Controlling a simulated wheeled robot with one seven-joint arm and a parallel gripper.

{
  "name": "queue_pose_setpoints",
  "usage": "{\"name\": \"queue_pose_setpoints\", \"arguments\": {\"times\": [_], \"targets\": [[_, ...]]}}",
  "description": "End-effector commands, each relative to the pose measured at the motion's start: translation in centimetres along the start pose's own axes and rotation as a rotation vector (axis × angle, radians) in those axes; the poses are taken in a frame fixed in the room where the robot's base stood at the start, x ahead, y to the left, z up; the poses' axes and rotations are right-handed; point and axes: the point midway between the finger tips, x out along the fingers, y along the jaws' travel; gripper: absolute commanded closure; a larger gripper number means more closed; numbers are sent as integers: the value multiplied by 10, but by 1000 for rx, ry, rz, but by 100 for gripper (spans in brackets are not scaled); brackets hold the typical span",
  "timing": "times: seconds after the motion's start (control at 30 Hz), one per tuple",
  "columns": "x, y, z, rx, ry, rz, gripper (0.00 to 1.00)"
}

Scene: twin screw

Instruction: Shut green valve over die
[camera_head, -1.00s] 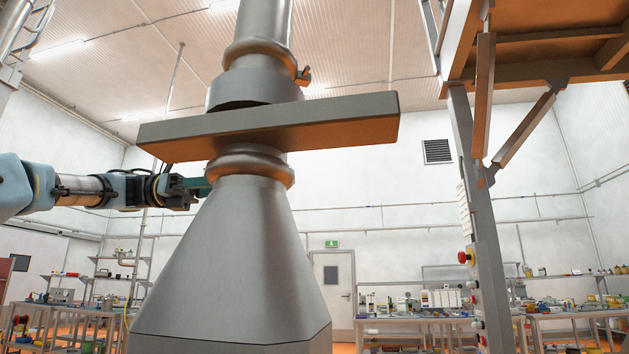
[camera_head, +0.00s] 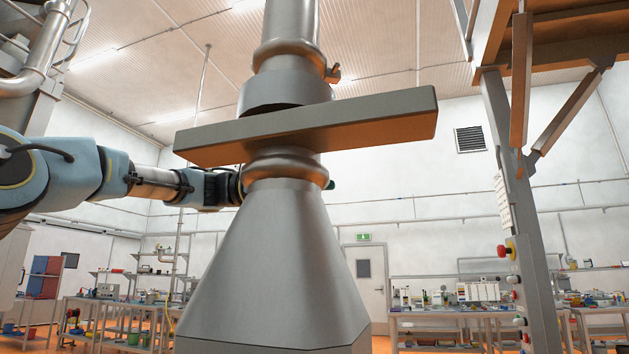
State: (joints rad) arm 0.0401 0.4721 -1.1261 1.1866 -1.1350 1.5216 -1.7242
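A small piece of green (camera_head: 331,184), likely part of the green valve handle, shows just right of the grey neck. The rest of the handle is hidden behind the neck. The large grey cone-shaped hopper (camera_head: 275,265) widens below that neck. My arm reaches in from the left, and the back of my gripper (camera_head: 238,187) meets the neck's left edge in the picture. My fingers are hidden behind the neck, so I cannot see if they are open or hold the handle. The die is not recognisable in this view.
A thick flat grey plate (camera_head: 320,125) crosses the pipe just above the neck and my gripper. A steel post (camera_head: 520,220) with a red button (camera_head: 505,251) stands at right. Workbenches (camera_head: 450,315) line the far wall.

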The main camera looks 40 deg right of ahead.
Motion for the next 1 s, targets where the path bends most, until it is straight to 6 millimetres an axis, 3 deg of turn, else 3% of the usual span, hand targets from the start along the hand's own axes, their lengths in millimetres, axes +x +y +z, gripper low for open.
{"name": "queue_pose_setpoints", "arguments": {"times": [0.13, 0.6, 1.0], "targets": [[0, 0, 0, 0, 0, 0, 49], [0, 0, 0, 0, 0, 0, 100], [0, 0, 0, 0, 0, 1, 100]]}}
